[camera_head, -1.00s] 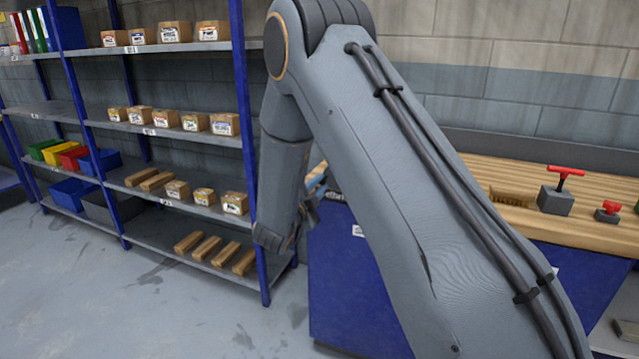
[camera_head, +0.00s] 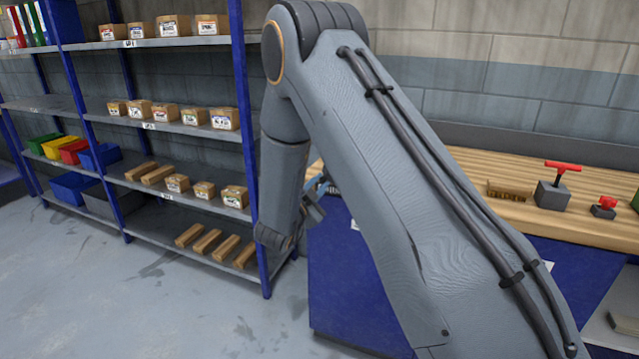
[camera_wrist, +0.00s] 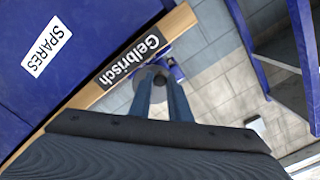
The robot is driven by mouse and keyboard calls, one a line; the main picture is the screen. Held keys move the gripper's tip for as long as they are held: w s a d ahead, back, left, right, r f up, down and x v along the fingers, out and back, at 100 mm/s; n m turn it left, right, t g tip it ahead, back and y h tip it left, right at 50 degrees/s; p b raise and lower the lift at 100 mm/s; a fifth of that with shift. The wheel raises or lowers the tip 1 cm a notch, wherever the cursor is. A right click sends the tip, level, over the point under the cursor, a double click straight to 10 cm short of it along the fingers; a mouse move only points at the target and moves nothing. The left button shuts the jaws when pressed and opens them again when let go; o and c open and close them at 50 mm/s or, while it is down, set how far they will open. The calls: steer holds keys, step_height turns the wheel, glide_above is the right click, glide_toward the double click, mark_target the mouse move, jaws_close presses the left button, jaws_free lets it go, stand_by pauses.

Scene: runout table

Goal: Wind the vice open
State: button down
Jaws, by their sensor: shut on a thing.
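The vice (camera_wrist: 176,69) shows in the wrist view as a small blue and grey shape at the front edge of the wooden bench (camera_wrist: 185,20), beside the black "Gelbrisch" label. My gripper (camera_wrist: 159,82) is shut at the vice's end. It seems to hold the vice handle, but the handle is hidden between and behind the fingers. In the head view my gripper (camera_head: 312,208) hangs at the bench's left end, partly behind my arm. A bit of blue shows beside it there. How far the vice jaws stand apart cannot be seen.
A blue cabinet (camera_wrist: 25,85) with a "SPARES" label is below the bench top. Blue-framed shelving (camera_head: 195,130) with boxes and bins stands at left. Grey blocks with red handles (camera_head: 552,195) sit on the bench at right. The floor (camera_head: 150,310) in front is clear.

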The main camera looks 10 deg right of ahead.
steer(key=shift+s+d+f+n+p, duration=0.1)
steer(key=shift+f+n+p, duration=0.05)
steer(key=shift+n, duration=0.45)
steer(key=shift+s+d+f+n+p, duration=0.1)
steer(key=shift+f+n+p, duration=0.05)
steer(key=shift+n, duration=0.45)
steer(key=shift+f+n, duration=0.1)
steer(key=shift+n, duration=0.5)
steer(key=c, duration=1.8)
jaws_free()
steer(key=shift+d, duration=0.1)
steer(key=shift+o, duration=0.2)
